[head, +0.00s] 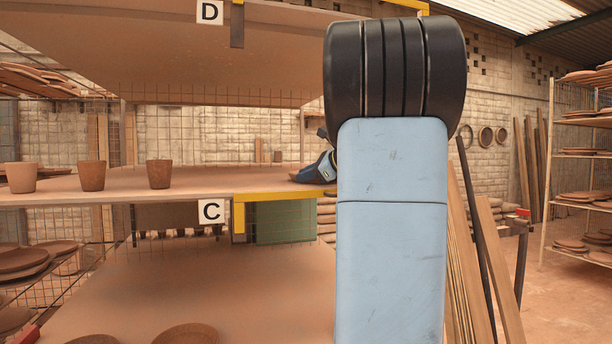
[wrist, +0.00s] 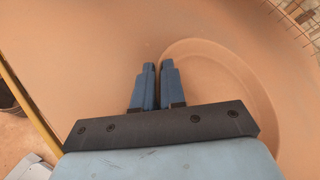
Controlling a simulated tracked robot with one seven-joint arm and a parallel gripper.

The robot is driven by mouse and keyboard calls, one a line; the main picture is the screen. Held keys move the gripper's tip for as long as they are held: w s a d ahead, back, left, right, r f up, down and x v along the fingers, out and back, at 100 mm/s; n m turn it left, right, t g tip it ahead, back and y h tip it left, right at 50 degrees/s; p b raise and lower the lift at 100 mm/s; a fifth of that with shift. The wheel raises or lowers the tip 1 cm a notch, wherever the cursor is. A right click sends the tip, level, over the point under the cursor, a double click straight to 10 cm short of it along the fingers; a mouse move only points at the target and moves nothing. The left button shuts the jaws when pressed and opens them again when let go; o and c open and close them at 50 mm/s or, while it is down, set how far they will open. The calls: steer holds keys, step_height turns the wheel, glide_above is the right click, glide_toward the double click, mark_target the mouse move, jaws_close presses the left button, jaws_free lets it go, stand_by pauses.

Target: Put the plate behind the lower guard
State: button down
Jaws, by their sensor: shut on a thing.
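My gripper (head: 318,173) is over the right end of the shelf board marked C, partly hidden behind my own arm in the head view. In the wrist view my gripper (wrist: 156,68) has its blue fingers close together on the rim of a round terracotta plate (wrist: 222,85). Only a sliver of the plate (head: 301,175) shows in the head view. I cannot tell whether it touches the board. A yellow guard (head: 275,196) runs along the front edge of board C, with a short leg hanging down. Its yellow edge (wrist: 28,105) also shows at left in the wrist view.
Several terracotta cups (head: 92,176) stand on the left of board C (head: 200,183). Board D (head: 180,45) hangs above it. More plates (head: 187,334) lie on a lower shelf. Leaning planks (head: 466,270) stand right of my arm. The middle of board C looks clear.

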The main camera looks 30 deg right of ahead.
steer(key=c, duration=1.5)
jaws_free()
steer(key=v, duration=1.2)
steer(key=shift+r, duration=0.1)
